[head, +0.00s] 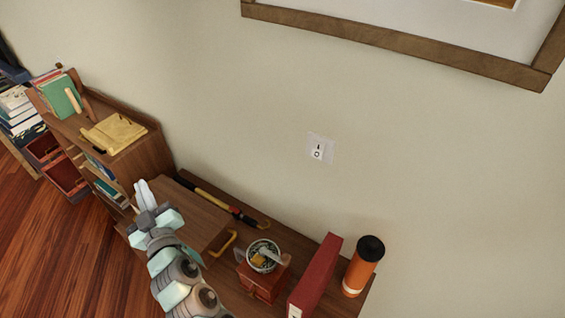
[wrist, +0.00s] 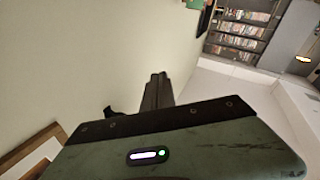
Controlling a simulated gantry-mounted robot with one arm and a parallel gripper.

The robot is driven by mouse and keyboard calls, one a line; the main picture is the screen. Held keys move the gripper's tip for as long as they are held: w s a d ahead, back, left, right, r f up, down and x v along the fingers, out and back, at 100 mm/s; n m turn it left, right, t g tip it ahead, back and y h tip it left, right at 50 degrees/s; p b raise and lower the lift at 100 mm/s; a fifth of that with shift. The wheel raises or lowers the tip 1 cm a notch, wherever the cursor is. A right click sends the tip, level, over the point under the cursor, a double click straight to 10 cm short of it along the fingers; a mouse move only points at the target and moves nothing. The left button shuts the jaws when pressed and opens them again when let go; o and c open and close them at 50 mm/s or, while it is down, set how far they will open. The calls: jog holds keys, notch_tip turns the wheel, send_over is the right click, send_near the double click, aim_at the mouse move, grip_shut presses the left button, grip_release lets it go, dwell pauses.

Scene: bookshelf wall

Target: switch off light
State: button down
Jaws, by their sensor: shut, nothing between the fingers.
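A small white light switch plate (head: 320,149) with dark markings is on the beige wall, right of the middle in the head view. Its exact on or off position is too small to tell. My gripper (head: 146,194) is at the lower left, over the shelf unit, well to the left of the switch and below it. Its pale fingers are together and empty. In the wrist view the dark fingers (wrist: 157,90) also lie together with nothing between them. The switch plate is not clearly visible in the wrist view.
A low wooden shelf stands along the wall, holding an orange bottle (head: 363,266), a red book (head: 315,277), a bowl (head: 263,256) and a yellow-black tool (head: 215,200). A large framed picture (head: 400,42) hangs above the switch. The wall around the switch is clear.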

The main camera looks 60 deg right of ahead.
aim_at(316, 154)
jog(key=s+d+r+m+g+h+b, duration=0.1)
jog(key=s+d+m+g+h, duration=0.15)
jog(key=d, duration=0.35)
jog(key=s+d+r+m+g+h+b, duration=0.1)
jog(key=s+d+m+g+h, duration=0.15)
jog(key=d, duration=0.25)
jog(key=s+d+m+g+b, duration=0.1)
jog(key=s+d+m+g, duration=0.4)
jog(key=s, duration=0.5)
jog(key=s+d+m+g+b, duration=0.1)
jog(key=s+d+m+g, duration=0.5)
jog(key=s, duration=0.5)
jog(key=shift+d+f+m+g+h, duration=0.3)
jog(key=shift+d+g, duration=0.05)
jog(key=shift+g, duration=0.55)
jog(key=p+x, duration=0.3)
jog(key=x, duration=1)
jog(key=shift+d, duration=0.3)
jog(key=shift+d+f, duration=0.15)
jog(key=shift+d, duration=0.05)
